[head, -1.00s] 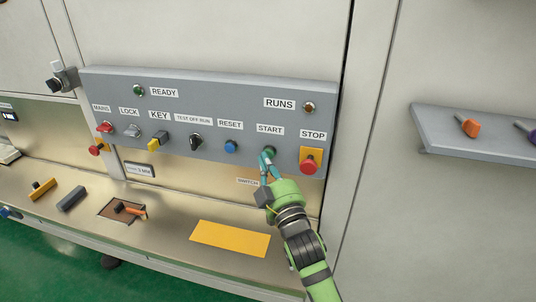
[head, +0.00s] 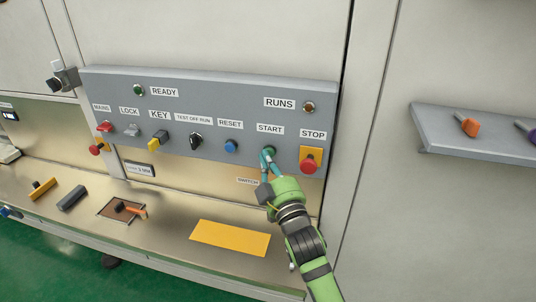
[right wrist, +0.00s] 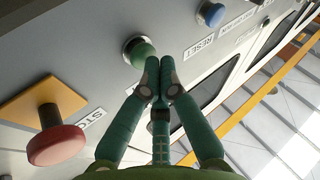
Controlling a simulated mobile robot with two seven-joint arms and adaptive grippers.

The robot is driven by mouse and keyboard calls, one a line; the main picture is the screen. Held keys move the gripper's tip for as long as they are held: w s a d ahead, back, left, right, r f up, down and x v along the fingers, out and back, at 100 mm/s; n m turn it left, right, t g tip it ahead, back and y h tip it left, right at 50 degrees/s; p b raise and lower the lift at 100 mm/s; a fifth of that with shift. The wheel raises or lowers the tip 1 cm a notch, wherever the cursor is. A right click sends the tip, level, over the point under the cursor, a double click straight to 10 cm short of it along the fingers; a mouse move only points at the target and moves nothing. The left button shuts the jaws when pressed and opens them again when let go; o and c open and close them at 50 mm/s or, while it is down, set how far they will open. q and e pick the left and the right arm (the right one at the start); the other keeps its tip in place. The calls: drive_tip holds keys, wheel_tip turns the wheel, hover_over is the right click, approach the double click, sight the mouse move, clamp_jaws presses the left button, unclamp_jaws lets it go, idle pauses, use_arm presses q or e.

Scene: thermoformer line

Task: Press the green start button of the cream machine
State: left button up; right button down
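The green start button (head: 268,152) sits on the grey control panel (head: 200,90) of the cream machine (head: 220,35), under the START label. My right gripper (head: 265,167) is at the button, its fingertips just below and in front of it. In the right wrist view the two fingers (right wrist: 158,75) are closed together with nothing between them. Their tips overlap the lower edge of the green button (right wrist: 141,52) there; I cannot tell whether they touch it. My left gripper is not in view.
The red STOP button (head: 308,165) on its yellow plate is close to the right of the start button. The blue reset button (head: 231,146) is to its left. A steel ledge (head: 170,220) with a yellow plate (head: 230,238) lies below. A shelf (head: 470,140) projects at right.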

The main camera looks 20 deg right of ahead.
drive_tip(key=shift+w+d, duration=0.15)
idle(0.4)
drive_tip(key=shift+s+a+p, duration=0.3)
drive_tip(key=shift+s+a, duration=0.25)
drive_tip(key=shift+s, duration=0.25)
drive_tip(key=s+a, duration=0.1)
drive_tip(key=s, duration=0.1)
drive_tip(key=s+a+p, duration=0.1)
drive_tip(key=s, duration=0.1)
drive_tip(key=shift+a, duration=0.4)
idle(0.4)
